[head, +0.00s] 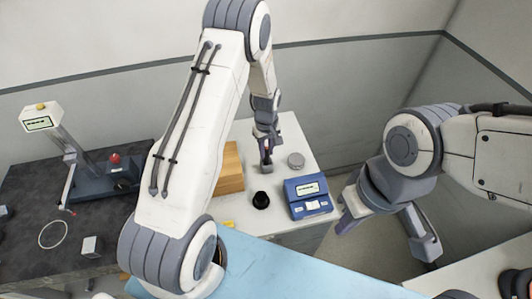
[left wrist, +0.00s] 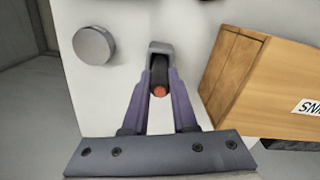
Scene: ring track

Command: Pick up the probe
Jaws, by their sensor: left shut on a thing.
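The probe (left wrist: 159,72), dark with an orange-red end, shows between the two purple fingers of my left gripper (left wrist: 159,85) in the left wrist view. The fingers are shut on it. Its far end is at a grey holder (left wrist: 161,47); I cannot tell whether it is still seated there. My right gripper (head: 388,238) is open and empty at the right, away from the white table's objects.
A wooden box (head: 230,168) stands left of the holder, also in the left wrist view (left wrist: 262,85). A grey disc (head: 296,160) lies to the right. A blue device (head: 308,196) and a black knob-like piece (head: 261,200) are nearer. A dark bench (head: 30,185) is at left.

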